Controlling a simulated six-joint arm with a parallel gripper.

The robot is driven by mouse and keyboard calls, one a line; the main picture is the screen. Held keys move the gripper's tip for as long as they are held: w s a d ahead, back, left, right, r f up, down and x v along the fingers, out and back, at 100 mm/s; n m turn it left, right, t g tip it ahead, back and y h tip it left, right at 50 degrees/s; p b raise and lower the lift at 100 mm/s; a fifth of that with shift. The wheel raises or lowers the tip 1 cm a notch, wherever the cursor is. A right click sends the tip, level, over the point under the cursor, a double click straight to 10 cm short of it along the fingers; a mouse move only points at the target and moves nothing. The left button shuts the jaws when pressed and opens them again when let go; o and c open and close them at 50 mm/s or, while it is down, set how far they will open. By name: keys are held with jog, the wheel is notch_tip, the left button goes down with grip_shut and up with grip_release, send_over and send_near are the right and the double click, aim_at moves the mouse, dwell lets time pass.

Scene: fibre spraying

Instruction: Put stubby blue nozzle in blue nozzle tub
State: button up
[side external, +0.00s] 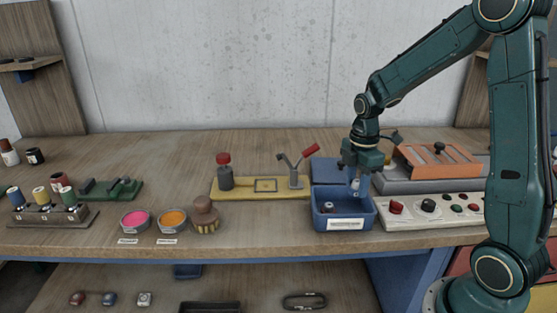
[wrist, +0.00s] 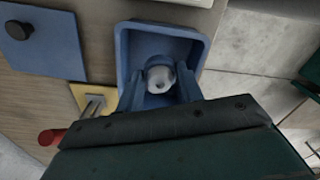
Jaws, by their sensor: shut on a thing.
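The blue nozzle tub (side external: 322,222) is an open blue box with a white label near the front edge of the bench. It also shows in the wrist view (wrist: 122,45). My gripper (side external: 356,188) points down over the right part of the tub. In the wrist view my gripper (wrist: 159,88) is shut on a pale grey-white nozzle (wrist: 160,77), with a blue finger on each side. The nozzle is over the tub's opening. I cannot tell whether it touches the floor of the tub. A small dark and light piece (side external: 329,207) shows inside the tub.
A blue lid (side external: 330,171) with a knob lies behind the tub. A control panel with buttons (side external: 440,208) and an orange-topped fixture (side external: 440,163) stand to the right. A yellow plate with red-handled clamps (side external: 240,188) is at left. The bench front between the brown-handled brush (side external: 206,215) and tub is clear.

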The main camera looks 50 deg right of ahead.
aim_at(357, 181)
jog(key=shift+f, duration=1.4)
jog(key=shift+f, duration=0.1)
jog(key=shift+f, duration=2)
jog(key=shift+f, duration=0.2)
jog(key=o, duration=1)
jog(key=shift+r, duration=0.15)
notch_tip(357, 181, up, 12)
jog(key=shift+f, duration=0.25)
jog(key=shift+r, duration=0.3)
